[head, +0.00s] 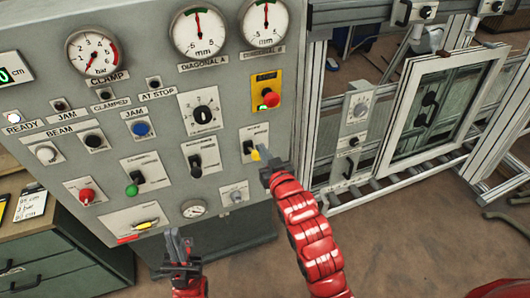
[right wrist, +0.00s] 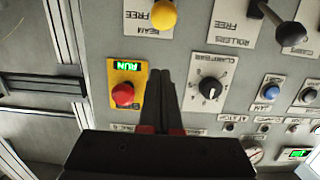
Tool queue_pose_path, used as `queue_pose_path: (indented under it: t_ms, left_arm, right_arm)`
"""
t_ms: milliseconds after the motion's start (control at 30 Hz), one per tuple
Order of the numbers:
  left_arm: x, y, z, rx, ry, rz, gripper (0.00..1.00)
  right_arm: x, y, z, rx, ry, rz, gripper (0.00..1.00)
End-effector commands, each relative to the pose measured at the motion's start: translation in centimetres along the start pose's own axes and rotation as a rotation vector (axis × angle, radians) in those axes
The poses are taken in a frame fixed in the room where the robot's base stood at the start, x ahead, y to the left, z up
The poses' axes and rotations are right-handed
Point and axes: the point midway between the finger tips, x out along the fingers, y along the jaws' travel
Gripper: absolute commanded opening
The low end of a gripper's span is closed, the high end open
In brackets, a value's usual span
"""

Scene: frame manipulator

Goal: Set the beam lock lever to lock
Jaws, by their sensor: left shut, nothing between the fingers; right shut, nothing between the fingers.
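The beam lever has a yellow knob (head: 255,154) and sits on a small white plate on the grey control panel. In the head view it points down and slightly right. In the right wrist view, where the panel appears upside down, the yellow knob (right wrist: 163,14) is at the top edge, beside the words BEAM and FREE. My right gripper (head: 266,166) is shut and empty, right beside the knob in the head view; I cannot tell whether it touches. Its shut fingers also show in the right wrist view (right wrist: 160,88). My left gripper (head: 177,244) is shut and empty below the panel.
A red button on a yellow plate (head: 271,99) and a black rotary knob (head: 203,115) are above the lever. The black-handled rollers lever (head: 195,165) is to its left. A metal frame with a window (head: 440,105) stands to the right.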

Motion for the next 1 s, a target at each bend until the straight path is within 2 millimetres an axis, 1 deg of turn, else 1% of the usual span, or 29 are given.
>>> queue_pose_path:
  t_ms: [33, 300, 433, 500, 600, 667, 800, 1000]
  left_arm:
    - [0.8, 0.0, -0.1, 0.000, 0.000, 0.000, 0.00]
    - [2.8, -0.1, -0.5, 0.000, 0.000, 0.000, 0.00]
    - [3.6, -0.2, -0.6, 0.000, 0.000, 0.000, 0.00]
    - [4.7, -0.2, -0.8, 0.000, 0.000, 0.000, 0.00]
    - [5.3, -0.3, -0.9, 0.000, 0.000, 0.000, 0.00]
    - [5.5, -0.3, -0.9, 0.000, 0.000, 0.000, 0.00]
    - [5.7, -0.3, -1.0, 0.000, 0.000, 0.000, 0.00]
    - [5.7, -0.3, -1.0, 0.000, 0.000, 0.000, 0.00]
  right_arm:
    - [0.9, 0.0, -0.4, 0.000, -0.003, 0.000, 0.00]
    - [5.1, 0.0, -0.5, 0.000, -0.001, 0.000, 0.00]
    - [6.7, 0.0, -0.2, -0.001, -0.004, 0.000, 0.00]
    - [5.9, 0.0, 1.0, 0.000, -0.007, 0.000, 0.00]
    - [5.5, 0.0, 2.5, 0.000, -0.007, 0.001, 0.00]
    - [5.3, 0.0, 3.1, 0.000, -0.007, 0.001, 0.00]
    - [5.2, 0.0, 3.6, 0.000, 0.001, 0.000, 0.00]
    - [5.2, 0.0, 3.7, 0.000, 0.002, 0.000, 0.00]
